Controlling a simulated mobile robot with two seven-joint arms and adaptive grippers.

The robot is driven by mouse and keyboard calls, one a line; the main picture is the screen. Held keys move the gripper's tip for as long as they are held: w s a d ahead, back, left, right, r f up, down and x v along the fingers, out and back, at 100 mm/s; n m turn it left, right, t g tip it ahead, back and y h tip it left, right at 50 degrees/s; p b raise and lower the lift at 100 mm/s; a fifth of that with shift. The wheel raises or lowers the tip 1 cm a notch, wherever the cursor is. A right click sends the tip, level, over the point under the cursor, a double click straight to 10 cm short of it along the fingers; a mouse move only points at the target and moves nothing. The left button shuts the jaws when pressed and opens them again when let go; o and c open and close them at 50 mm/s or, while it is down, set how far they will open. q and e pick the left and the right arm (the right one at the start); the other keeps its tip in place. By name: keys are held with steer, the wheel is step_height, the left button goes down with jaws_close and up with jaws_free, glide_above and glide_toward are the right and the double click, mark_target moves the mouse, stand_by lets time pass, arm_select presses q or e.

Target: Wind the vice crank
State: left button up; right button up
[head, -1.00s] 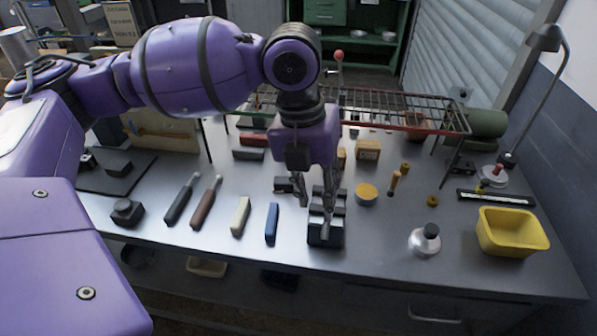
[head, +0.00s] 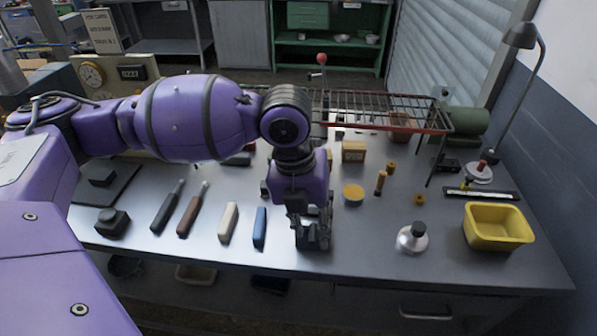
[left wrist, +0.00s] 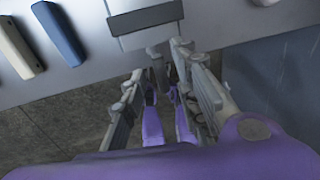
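The vice (head: 325,228) is a small dark grey block at the front edge of the bench, partly hidden behind my left gripper. In the left wrist view, its flat grey body (left wrist: 148,22) is at the top. My left gripper (head: 311,240) points down at the front of the vice. In the left wrist view, the fingertips (left wrist: 160,62) are close together just off the vice's front face. A small grey piece shows between them, perhaps the crank; I cannot tell whether they grip it. My right gripper is not in view.
A blue block (head: 260,227) and a cream block (head: 228,223) lie left of the vice. A round yellow-topped tin (head: 353,194), a silver flask (head: 411,240) and a yellow bin (head: 498,228) are to the right. A wire rack (head: 385,108) stands behind.

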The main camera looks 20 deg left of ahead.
arm_select(q)
jaws_close()
steer(key=shift+s+a+h+p, duration=0.15)
steer(key=shift+a+h+p, duration=0.45)
steer(key=shift+h, duration=0.2)
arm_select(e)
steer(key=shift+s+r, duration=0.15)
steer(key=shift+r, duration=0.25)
arm_select(q)
steer(key=shift+d, duration=0.1)
jaws_free()
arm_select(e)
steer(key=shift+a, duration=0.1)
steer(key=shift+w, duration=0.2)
arm_select(q)
steer(key=v, duration=1.2)
steer(key=shift+s, duration=0.25)
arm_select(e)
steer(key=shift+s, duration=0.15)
